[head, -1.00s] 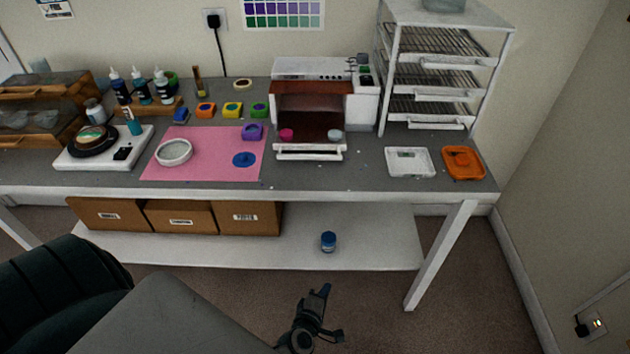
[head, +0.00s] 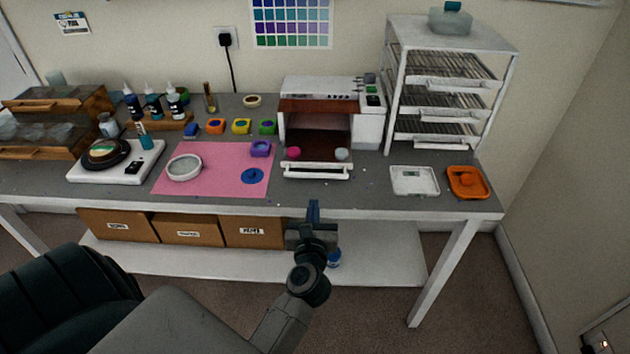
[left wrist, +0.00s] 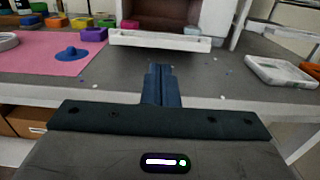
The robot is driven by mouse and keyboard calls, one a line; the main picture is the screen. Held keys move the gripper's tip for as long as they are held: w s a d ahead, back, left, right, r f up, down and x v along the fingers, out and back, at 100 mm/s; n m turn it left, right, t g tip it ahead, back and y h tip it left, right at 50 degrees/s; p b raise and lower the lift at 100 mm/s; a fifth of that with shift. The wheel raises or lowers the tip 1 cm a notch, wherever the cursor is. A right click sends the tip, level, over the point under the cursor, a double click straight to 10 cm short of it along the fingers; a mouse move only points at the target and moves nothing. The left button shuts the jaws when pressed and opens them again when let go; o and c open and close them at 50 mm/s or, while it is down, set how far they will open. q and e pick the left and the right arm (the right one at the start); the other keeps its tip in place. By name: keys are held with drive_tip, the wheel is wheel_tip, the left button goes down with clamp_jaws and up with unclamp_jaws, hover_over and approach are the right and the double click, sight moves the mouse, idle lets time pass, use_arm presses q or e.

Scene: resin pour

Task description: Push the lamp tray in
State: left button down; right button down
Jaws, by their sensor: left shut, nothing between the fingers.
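The lamp tray (head: 317,172) is pulled out at the front of the white curing lamp box (head: 319,88) on the bench. A pink piece (head: 293,153) and a pale, clear-looking piece (head: 341,154) sit on it. In the left wrist view the white front of the tray (left wrist: 160,40) lies ahead of my fingers. My left gripper (head: 313,210) is shut and empty, in front of the bench's front edge and below the tray in the picture. It is apart from the tray. My right gripper is not in view.
A pink mat (head: 217,180) with a white ring and a blue piece lies left of the tray. The bench front edge (head: 400,210) is near my gripper.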

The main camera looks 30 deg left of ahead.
use_arm(q)
drive_tip(key=p, duration=0.2)
approach(317, 153)
drive_tip(key=v, duration=0.3)
drive_tip(key=shift+s+d+r, duration=0.15)
drive_tip(key=shift+s+r, duration=0.2)
drive_tip(key=shift+s, duration=0.05)
drive_tip(key=shift+w, duration=0.25)
drive_tip(key=b+x, duration=0.1)
drive_tip(key=x, duration=1.2)
drive_tip(key=shift+r, duration=0.3)
drive_tip(key=shift+w+r, duration=0.1)
